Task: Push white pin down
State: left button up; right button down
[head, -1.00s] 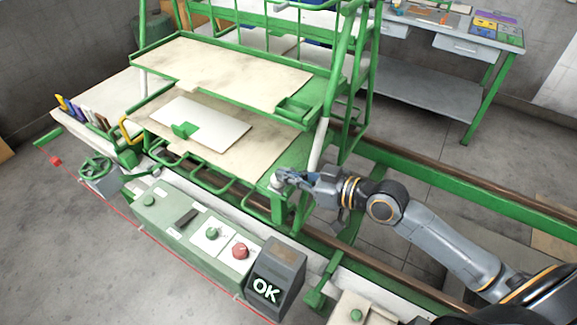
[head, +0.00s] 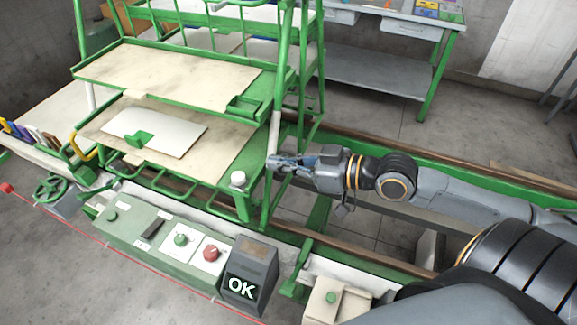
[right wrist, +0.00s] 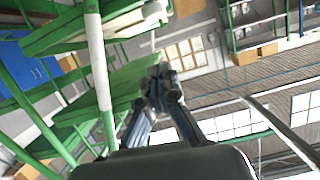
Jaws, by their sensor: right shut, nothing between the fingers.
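The white pin (head: 238,179) is a short, white-capped cylinder upright at the front right corner of the green cart's lower shelf (head: 215,160). My right gripper (head: 271,160) is shut and empty. Its tips are to the right of the pin and slightly higher in the head view, by the cart's green corner post, with a visible gap to the pin. In the right wrist view the shut fingers (right wrist: 160,78) point away from the camera. A white cylinder (right wrist: 155,12) at the top there may be the pin; I cannot be sure. My left gripper is not in view.
The green post with a white section (head: 275,132) stands close to my right fingertips. A control box with a red knob (head: 211,253) and an OK display (head: 241,287) is in front of the cart. A workbench (head: 385,75) stands behind.

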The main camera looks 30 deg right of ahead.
jog(key=shift+v, duration=0.85)
jog(key=shift+r, duration=0.1)
